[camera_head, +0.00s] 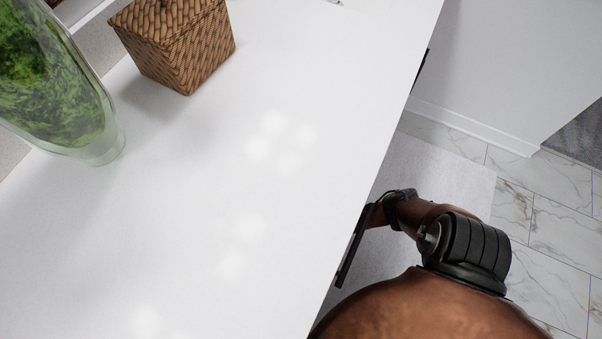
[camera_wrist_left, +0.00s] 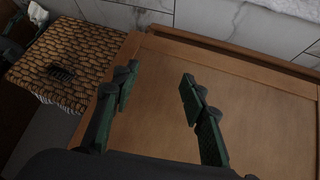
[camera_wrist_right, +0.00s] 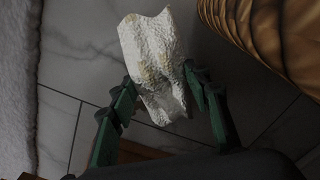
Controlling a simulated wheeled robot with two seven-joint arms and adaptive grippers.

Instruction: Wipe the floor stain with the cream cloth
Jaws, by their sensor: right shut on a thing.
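The cream cloth (camera_wrist_right: 152,60) is crumpled, with faint yellowish patches, and shows in the right wrist view. My right gripper (camera_wrist_right: 160,88) is shut on it, and the cloth hangs out past the fingertips over the marble-tiled floor (camera_wrist_right: 85,65). I cannot tell whether the cloth touches the floor. No floor stain can be made out in any view. My left gripper (camera_wrist_left: 160,78) is open and empty in front of a wooden cabinet panel (camera_wrist_left: 240,110). Neither gripper shows in the head view.
A white counter (camera_head: 230,200) fills much of the head view, bearing a wicker basket (camera_head: 185,50) and a glass vase with greenery (camera_head: 60,90). A pale rug (camera_head: 440,180) lies beside it on the tiles. A ribbed golden-brown object (camera_wrist_right: 275,35) is close by the right gripper.

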